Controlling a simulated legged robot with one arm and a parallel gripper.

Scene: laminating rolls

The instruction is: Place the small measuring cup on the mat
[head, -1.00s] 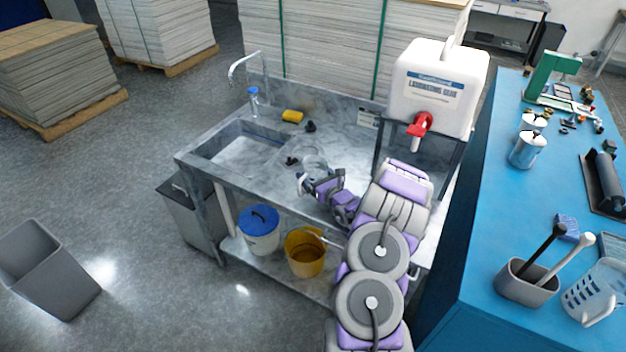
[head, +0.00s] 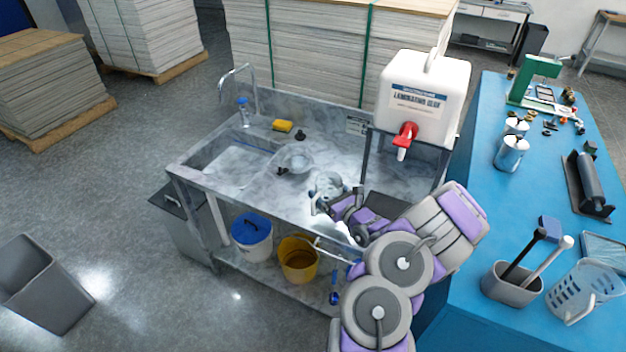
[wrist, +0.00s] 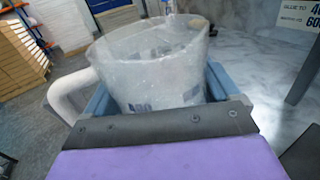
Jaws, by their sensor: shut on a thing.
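The small measuring cup (wrist: 155,75) is translucent, with a white handle on its left in the wrist view. My gripper (wrist: 155,100) is shut on it, with blue-grey fingers on either side of its body. In the head view the cup (head: 328,183) is upright at my gripper (head: 322,198), over the front right part of the grey marble counter. I cannot tell whether its base touches the counter. A dark flat patch (head: 388,205), which looks like the mat, lies to the right of the gripper, below the white container's tap. My arm hides part of it.
A white glue container (head: 425,95) with a red tap (head: 404,133) stands on a dark frame at the right. A clear dish (head: 293,160), a black knob (head: 300,135) and a yellow sponge (head: 282,126) lie on the counter. The sink (head: 235,163) is at left.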

